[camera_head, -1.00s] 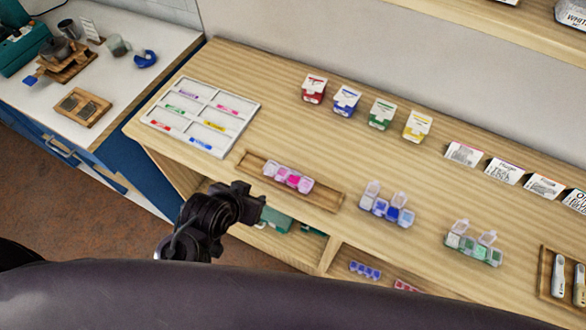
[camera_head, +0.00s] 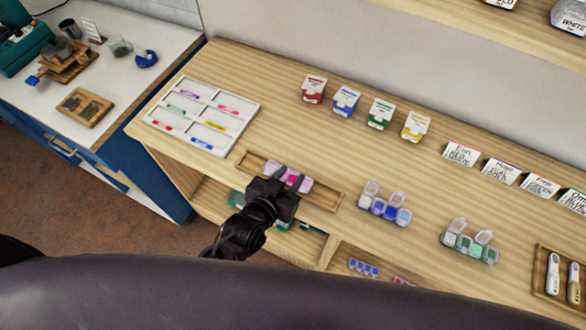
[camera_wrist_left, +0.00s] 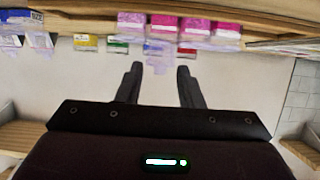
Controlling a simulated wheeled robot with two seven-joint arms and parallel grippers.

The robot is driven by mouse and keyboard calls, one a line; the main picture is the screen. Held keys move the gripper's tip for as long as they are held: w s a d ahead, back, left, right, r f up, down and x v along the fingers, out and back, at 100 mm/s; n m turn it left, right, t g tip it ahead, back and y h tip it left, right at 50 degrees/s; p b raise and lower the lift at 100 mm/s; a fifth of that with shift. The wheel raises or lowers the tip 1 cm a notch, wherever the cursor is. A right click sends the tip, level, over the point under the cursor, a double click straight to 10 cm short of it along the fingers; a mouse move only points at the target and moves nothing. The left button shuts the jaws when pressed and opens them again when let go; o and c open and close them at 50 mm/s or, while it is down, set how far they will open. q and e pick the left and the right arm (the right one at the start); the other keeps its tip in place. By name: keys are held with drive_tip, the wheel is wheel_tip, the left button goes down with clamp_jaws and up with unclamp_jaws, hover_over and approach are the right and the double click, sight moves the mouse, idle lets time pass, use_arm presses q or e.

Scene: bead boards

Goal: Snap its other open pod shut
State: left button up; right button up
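A strip of pink pods (camera_head: 272,170) sits in a long wooden tray (camera_head: 325,197) on the counter. My left gripper (camera_head: 290,178) is over it and hides part of the strip. In the left wrist view my gripper (camera_wrist_left: 158,68) has its fingers spread and nothing clamped between them. The pink strip (camera_wrist_left: 195,30) lies beyond the fingertips there. A pale translucent piece (camera_wrist_left: 156,60) shows between the fingertips; I cannot tell whether it is a raised lid. A blue pod strip (camera_head: 391,212) and a green pod strip (camera_head: 467,248), each with two raised lids, stand to the right.
A white compartment tray (camera_head: 205,112) with labelled pieces lies at the left. Red (camera_head: 313,90), blue (camera_head: 345,101), green (camera_head: 380,114) and yellow (camera_head: 416,126) boxes stand behind. Folded label cards (camera_head: 461,153) stand right of them. The counter's front edge runs below the wooden tray.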

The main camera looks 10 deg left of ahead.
use_arm(q)
drive_tip(key=shift+x, duration=1.25)
drive_tip(key=c, duration=0.7)
drive_tip(key=shift+o, duration=0.2)
drive_tip(key=shift+s+f+b, duration=0.1)
drive_tip(key=shift+f+b, duration=0.2)
drive_tip(key=shift+f, duration=0.05)
drive_tip(key=t+b, duration=0.1)
drive_tip(key=b, duration=0.1)
drive_tip(key=f+t+h+b, duration=0.1)
drive_tip(key=t+b, duration=0.1)
drive_tip(key=b, duration=0.1)
drive_tip(key=shift+s+a, duration=0.2)
drive_tip(key=shift+s, duration=0.2)
drive_tip(key=shift+r+t, duration=0.15)
drive_tip(key=shift+t, duration=0.35)
drive_tip(key=shift+r, duration=0.1)
